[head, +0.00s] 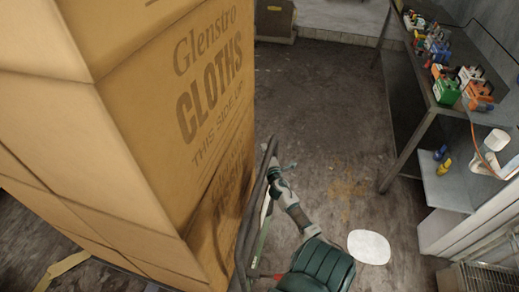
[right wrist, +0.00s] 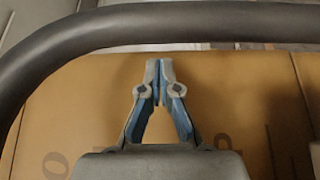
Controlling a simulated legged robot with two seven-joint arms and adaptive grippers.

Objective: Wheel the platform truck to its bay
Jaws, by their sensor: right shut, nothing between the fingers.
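The platform truck shows mainly as its dark tubular push handle (head: 246,228), which also arches across the top of the right wrist view (right wrist: 200,22). Its load is a tall stack of brown cartons (head: 140,130) printed "Glenstro CLOTHS", filling the left of the head view. The truck's deck and wheels are hidden. My right gripper (head: 270,168) is beside the handle, on the side away from the printed carton face. In the right wrist view it (right wrist: 158,70) is shut and empty, pointing toward the handle without closing around it. My left gripper is not in view. I cannot make out a marked bay.
A pale round patch (head: 369,247) lies on the floor. A brown box (head: 274,18) stands at the back. The middle floor is clear.

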